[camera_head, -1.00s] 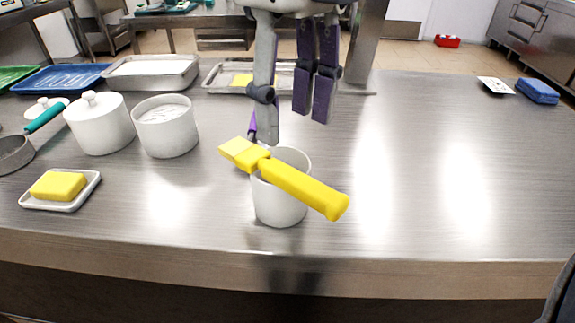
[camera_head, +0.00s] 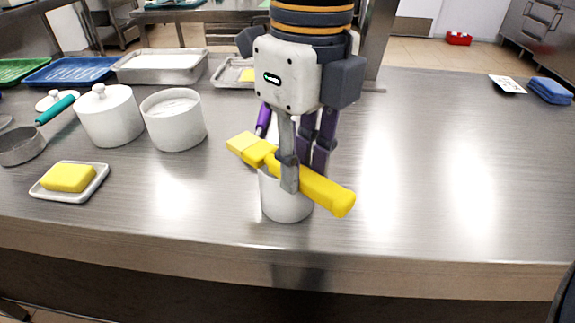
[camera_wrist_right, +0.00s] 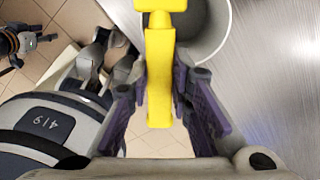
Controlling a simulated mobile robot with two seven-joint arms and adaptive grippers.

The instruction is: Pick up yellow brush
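The yellow brush (camera_head: 323,190) lies tilted across the rim of a white pot (camera_head: 287,205), its bristle end at upper left and its handle toward the lower right. My right gripper (camera_head: 300,178) is lowered around the handle, with one grey finger in front and purple-sided fingers behind. In the right wrist view the brush handle (camera_wrist_right: 160,85) runs between the fingers, with narrow gaps at both sides, so the gripper appears open. What looks like my left gripper (camera_wrist_right: 38,42) is small at the wrist view's left edge; its opening is unclear.
A white jar (camera_head: 175,122), a lidded jar (camera_head: 108,118), a small pan (camera_head: 22,146) and a butter dish (camera_head: 92,186) stand to the left. Trays (camera_head: 160,68) line the back. Blue sponges (camera_head: 550,91) lie far right. The counter right of the pot is clear.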

